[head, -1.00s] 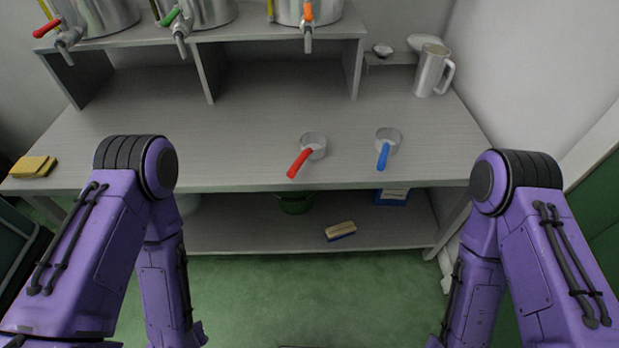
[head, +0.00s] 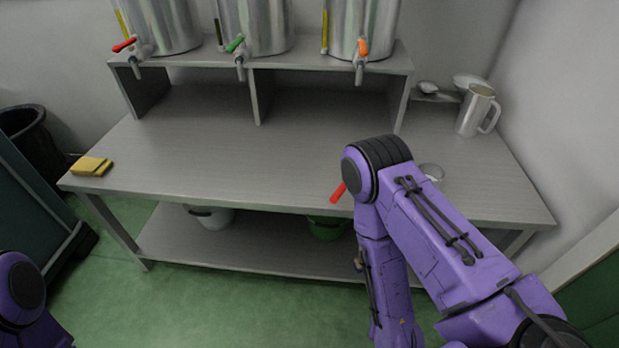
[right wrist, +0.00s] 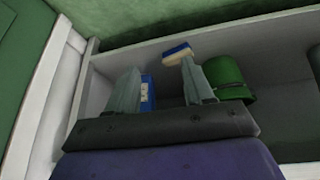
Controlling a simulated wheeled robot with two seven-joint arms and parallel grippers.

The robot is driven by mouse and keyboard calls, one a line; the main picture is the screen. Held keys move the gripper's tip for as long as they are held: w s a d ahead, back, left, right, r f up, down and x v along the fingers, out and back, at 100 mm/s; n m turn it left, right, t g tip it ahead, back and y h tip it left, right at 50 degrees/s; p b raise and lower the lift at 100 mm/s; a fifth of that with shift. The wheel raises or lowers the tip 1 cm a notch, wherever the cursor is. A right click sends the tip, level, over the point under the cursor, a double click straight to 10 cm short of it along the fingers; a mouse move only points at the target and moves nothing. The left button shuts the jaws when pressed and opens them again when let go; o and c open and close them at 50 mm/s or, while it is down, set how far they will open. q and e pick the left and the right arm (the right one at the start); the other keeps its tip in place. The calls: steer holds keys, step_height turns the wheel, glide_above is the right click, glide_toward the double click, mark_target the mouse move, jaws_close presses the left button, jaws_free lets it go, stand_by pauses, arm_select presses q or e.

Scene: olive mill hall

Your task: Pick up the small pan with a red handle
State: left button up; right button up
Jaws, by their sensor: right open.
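The small pan's red handle (head: 338,192) shows in the head view near the front edge of the table (head: 230,160). The pan's bowl is hidden behind my right arm. My right gripper is outside the head view. In the right wrist view my right gripper (right wrist: 161,86) is open, with nothing between its fingers, and faces the lower shelf under the tabletop. The red-handled pan is not in the right wrist view. Of my left arm, only a part shows at the head view's lower left corner; its gripper is out of view.
A second pan's rim (head: 432,171) shows right of my arm, its handle hidden. A metal jug (head: 474,112) stands back right; yellow sponges (head: 92,166) lie left. The lower shelf holds a green bucket (right wrist: 229,78), a brush (right wrist: 177,54) and a blue box (right wrist: 148,92). The table's middle is clear.

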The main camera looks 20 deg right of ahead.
steer(key=w+a+r+m+t+h+p, duration=0.1)
steer(key=w+r+m+t+p, duration=0.2)
steer(key=w, duration=0.6)
steer(key=m+h+p, duration=0.4)
steer(key=m+h, duration=0.5)
steer(key=m, duration=0.8)
glide_toward(340, 190)
steer(key=shift+t, duration=0.3)
steer(key=x, duration=0.3)
steer(key=f+p+x, duration=0.1)
steer(key=x, duration=0.6)
steer(key=shift+w+d+f, duration=0.1)
steer(key=shift+f, duration=0.1)
steer(key=shift+w+d+f, duration=0.1)
steer(key=shift+w+d, duration=0.1)
steer(key=shift+d, duration=0.1)
jaws_close()
